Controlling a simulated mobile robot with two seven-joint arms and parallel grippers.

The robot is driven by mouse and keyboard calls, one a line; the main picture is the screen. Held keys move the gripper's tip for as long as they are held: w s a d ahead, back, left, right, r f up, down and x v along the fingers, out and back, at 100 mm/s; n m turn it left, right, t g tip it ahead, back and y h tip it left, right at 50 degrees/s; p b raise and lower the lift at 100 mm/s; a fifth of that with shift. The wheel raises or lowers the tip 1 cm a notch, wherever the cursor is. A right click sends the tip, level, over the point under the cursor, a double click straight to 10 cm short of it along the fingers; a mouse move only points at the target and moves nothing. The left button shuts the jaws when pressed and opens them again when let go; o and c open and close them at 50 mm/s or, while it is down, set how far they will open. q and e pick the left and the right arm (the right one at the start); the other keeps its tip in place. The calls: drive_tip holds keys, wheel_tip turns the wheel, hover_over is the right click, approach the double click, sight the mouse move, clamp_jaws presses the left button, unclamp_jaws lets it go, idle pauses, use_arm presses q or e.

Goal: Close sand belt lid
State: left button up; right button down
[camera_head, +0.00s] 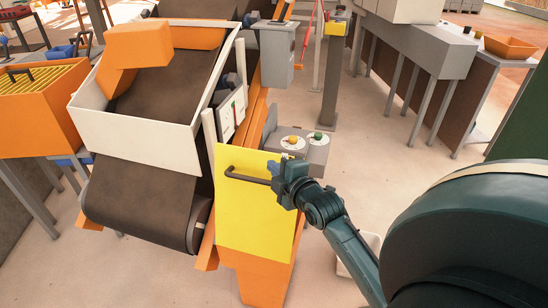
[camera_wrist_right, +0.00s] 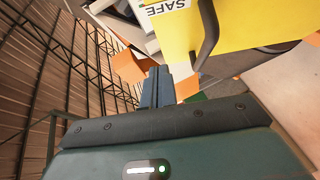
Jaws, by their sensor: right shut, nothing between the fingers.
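The yellow sand belt lid (camera_head: 255,222) is a flat panel on the orange frame beside the dark belt in the head view. Its dark bar handle (camera_head: 246,176) runs across the upper part. In the right wrist view the lid (camera_wrist_right: 240,22) carries a SAFE label, and the handle (camera_wrist_right: 207,38) passes to the right of the fingers. My right gripper (camera_head: 281,172) is at the handle's right end, close to the lid. Its fingers (camera_wrist_right: 158,86) are together and empty, beside the handle, not around it. Whether they touch the lid or handle is unclear. My left gripper is out of view.
A grey control box (camera_head: 316,150) with yellow and green buttons stands just behind my right gripper. The dark belt (camera_head: 137,205) and white hopper (camera_head: 135,135) are left of the lid. A pale bin (camera_head: 350,268) sits on the floor near my right arm. Open floor lies behind.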

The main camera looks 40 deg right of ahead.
sight(267, 153)
drive_tip(key=w+d, duration=0.1)
drive_tip(key=w+f, duration=0.1)
drive_tip(key=w, duration=0.1)
drive_tip(key=w+d, duration=0.1)
drive_tip(key=shift+w+d+f, duration=0.2)
drive_tip(key=shift+d+f, duration=0.05)
drive_tip(key=shift+d, duration=0.05)
drive_tip(key=shift+w+d+f, duration=0.1)
drive_tip(key=shift+w+d, duration=0.1)
drive_tip(key=shift+d, duration=0.15)
